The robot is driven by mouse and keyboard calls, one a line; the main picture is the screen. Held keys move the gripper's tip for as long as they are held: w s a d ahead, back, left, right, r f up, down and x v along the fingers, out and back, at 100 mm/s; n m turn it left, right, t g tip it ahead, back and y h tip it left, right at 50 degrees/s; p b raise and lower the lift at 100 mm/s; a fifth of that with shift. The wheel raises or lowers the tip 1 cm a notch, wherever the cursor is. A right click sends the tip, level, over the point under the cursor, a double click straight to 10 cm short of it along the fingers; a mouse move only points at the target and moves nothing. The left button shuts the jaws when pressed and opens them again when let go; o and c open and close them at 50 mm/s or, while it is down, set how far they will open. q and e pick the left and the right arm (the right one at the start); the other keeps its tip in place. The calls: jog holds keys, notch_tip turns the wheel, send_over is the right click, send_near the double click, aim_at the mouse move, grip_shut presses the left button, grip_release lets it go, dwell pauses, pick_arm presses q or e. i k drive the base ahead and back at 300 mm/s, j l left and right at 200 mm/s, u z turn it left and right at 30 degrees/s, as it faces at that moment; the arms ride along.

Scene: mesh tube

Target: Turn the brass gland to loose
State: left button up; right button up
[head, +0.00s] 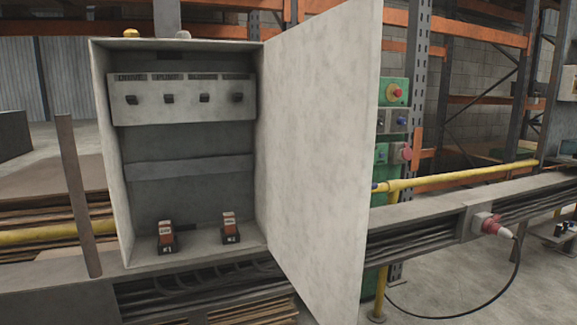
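A small brass-coloured fitting (131,33) sits on top of the open grey cabinet (106,150), near its left end. It may be the brass gland; its lower part is hidden behind the cabinet's top front edge, and its turn setting cannot be read. A smaller grey fitting (182,35) stands to its right on the same top. Neither of my grippers shows in the head view.
The cabinet door (315,150) stands wide open on the right. Inside are a panel with several dark knobs (182,99) and two red-and-black blocks (166,238) (229,229). Right of the door are green control boxes (394,92), a yellow pipe (460,178) and a red plug (487,225).

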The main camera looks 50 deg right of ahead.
aim_at(132, 34)
jog(key=k+l+z, duration=0.15)
jog(key=l, duration=0.45)
jog(key=k+l+z, duration=0.1)
jog(key=l, duration=0.5)
jog(key=k+l+z, duration=0.15)
jog(key=l, duration=0.45)
jog(key=i+j, duration=0.05)
